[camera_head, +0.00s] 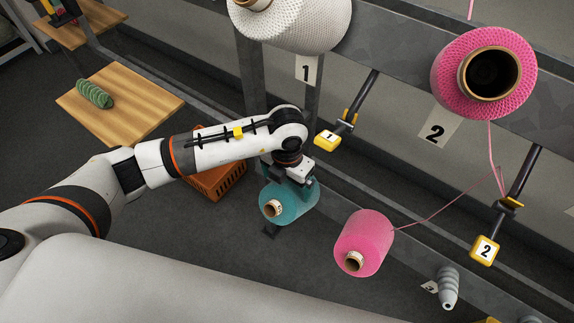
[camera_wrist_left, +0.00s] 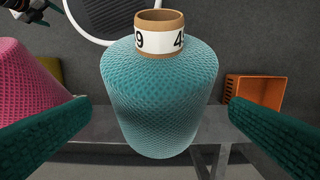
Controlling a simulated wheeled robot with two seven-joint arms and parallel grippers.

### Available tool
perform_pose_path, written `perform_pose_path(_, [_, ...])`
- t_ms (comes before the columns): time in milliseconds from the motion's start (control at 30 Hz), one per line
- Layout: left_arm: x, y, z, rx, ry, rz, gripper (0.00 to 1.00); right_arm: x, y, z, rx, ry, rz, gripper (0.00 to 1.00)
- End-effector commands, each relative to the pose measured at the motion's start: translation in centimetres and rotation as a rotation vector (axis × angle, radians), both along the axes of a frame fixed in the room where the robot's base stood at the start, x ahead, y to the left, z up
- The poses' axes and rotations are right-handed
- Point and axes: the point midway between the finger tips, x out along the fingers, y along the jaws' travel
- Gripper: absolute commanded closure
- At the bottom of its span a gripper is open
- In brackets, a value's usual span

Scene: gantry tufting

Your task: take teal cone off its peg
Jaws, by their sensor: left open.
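The teal cone (camera_head: 287,208) sits low on the rack in the head view, its brown-rimmed tube end facing outward. In the left wrist view the cone (camera_wrist_left: 165,95) fills the middle, with a white numbered band on its tube. My left gripper (camera_head: 292,184) is at the cone, reaching over it from above in the head view. Its two teal fingers stand open on either side of the cone in the wrist view, with a visible gap on each side. The peg is hidden by the cone.
A pink cone (camera_head: 362,243) hangs right of the teal one, its yarn running up to a guide arm (camera_head: 520,180). A white cone (camera_head: 292,22) and a large pink cone (camera_head: 487,72) are above. An orange crate (camera_head: 216,182) and a wooden table (camera_head: 125,108) are at left.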

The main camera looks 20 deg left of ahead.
Motion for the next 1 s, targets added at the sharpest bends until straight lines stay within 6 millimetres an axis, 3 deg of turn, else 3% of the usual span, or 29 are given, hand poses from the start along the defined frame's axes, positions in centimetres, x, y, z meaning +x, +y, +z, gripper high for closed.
perform_pose_path(167, [0.0, 0.0, -2.1, -0.001, 0.001, 0.001, 0.0, 1.7, 0.3, 0.3, 0.005, -0.028, -0.001, 0.29])
perform_pose_path(567, [0.0, 0.0, -3.0, -0.001, -0.001, -0.001, 0.0, 0.3, 0.3, 0.3, 0.004, -0.007, -0.001, 0.29])
perform_pose_path(867, [0.0, 0.0, -2.9, -0.001, -0.001, -0.001, 0.46, 0.2, 0.2, 0.3, 0.003, -0.005, -0.002, 0.29])
perform_pose_path(900, [0.0, 0.0, -2.9, -0.001, -0.001, -0.001, 0.09, 0.3, 0.2, 0.3, 0.003, -0.005, -0.002, 0.29])
perform_pose_path(1000, [0.0, 0.0, -2.9, -0.001, -0.001, 0.0, 0.26, 0.3, 0.2, 0.3, 0.003, -0.005, -0.002, 0.29])
